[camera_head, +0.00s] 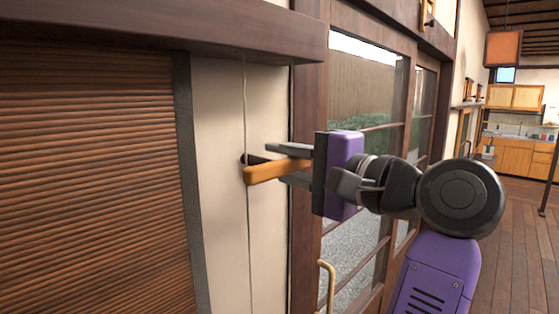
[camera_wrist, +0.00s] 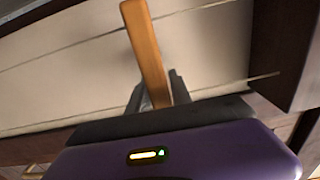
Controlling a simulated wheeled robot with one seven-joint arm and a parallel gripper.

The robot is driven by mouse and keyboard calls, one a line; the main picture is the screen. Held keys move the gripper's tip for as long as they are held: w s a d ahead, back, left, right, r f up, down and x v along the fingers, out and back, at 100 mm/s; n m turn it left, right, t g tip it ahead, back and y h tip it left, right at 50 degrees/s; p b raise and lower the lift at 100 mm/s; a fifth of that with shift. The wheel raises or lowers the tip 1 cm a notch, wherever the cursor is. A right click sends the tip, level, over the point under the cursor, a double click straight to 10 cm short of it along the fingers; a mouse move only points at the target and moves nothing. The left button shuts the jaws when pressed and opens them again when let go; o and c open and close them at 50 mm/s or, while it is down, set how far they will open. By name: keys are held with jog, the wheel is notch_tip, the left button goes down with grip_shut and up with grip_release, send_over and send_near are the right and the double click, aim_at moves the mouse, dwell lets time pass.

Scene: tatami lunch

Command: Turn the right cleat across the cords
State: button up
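The orange wooden cleat (camera_head: 263,173) sits at the pale wall strip in the head view, with a dark mount behind it. It lies nearly level across the upright cord line. In the wrist view the cleat (camera_wrist: 143,40) runs from the top edge down between my fingers. My gripper (camera_head: 289,164) has one finger above and one below the cleat. The wrist view also shows my gripper (camera_wrist: 157,92) with a finger on each side of it. Whether both fingers press on it is not clear. A thin cord (camera_head: 246,100) runs up the wall above the cleat.
A brown slatted blind (camera_head: 90,180) hangs at the left under a dark beam (camera_head: 150,30). Glazed wooden doors (camera_head: 365,110) with a brass handle (camera_head: 328,285) stand behind my arm. A wooden floor (camera_head: 515,240) and a kitchen counter (camera_head: 510,150) lie at the right.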

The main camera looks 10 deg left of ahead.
aim_at(300, 166)
jog(key=shift+o, duration=1.1)
jog(key=shift+s+d, duration=0.1)
jog(key=b+v, duration=0.2)
jog(key=v, duration=0.5)
jog(key=shift+s+d, duration=0.2)
jog(key=shift+d, duration=0.05)
